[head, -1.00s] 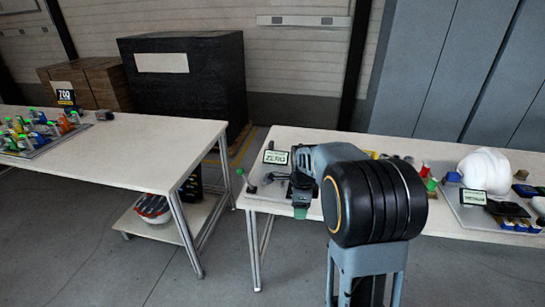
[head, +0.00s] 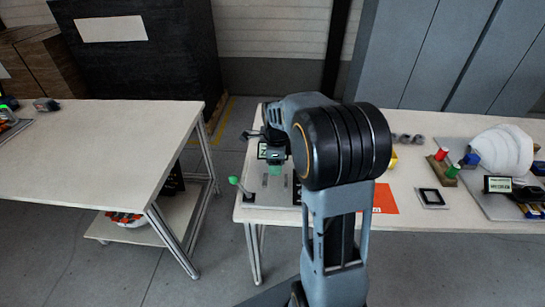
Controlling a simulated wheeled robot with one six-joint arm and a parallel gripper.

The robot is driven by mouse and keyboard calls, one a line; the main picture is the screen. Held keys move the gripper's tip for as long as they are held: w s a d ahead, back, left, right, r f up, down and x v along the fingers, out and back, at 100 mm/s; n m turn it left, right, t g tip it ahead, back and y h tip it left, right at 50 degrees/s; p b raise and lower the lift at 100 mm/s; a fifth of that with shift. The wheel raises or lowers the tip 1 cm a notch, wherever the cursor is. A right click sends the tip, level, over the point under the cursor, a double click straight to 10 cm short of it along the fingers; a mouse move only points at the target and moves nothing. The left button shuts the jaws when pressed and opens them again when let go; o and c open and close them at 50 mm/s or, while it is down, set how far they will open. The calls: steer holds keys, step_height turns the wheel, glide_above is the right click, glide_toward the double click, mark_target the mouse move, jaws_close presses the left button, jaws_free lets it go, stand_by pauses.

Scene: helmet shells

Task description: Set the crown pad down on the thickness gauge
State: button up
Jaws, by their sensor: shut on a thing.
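My gripper (head: 274,161) is over the left end of the right-hand table, fingers pointing down. It is shut on a small green piece, which I take to be the crown pad (head: 275,171). My gripper hides part of the pad. Below and around it lies a grey plate (head: 256,196) with a green-knobbed lever (head: 238,184) at its left edge and a small sign behind, partly covered by my arm. The thickness gauge seems to be on this plate, but I cannot make out its shape. I cannot tell whether the pad touches anything.
The right-hand table (head: 400,205) also carries an orange sheet (head: 384,198), a dark square frame (head: 432,198), red and green knobbed pieces and a white helmet shell (head: 502,150). A gap of floor separates it from the left table (head: 90,150).

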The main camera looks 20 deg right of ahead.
mark_target(276, 184)
steer(key=shift+s+f+b, duration=0.1)
steer(key=shift+f+b, duration=2.65)
steer(key=shift+f, duration=0.65)
steer(key=shift+f+b, duration=0.35)
steer(key=shift+f, duration=0.15)
steer(key=o, duration=1)
steer(key=shift+c, duration=0.2)
steer(key=shift+r, duration=0.1)
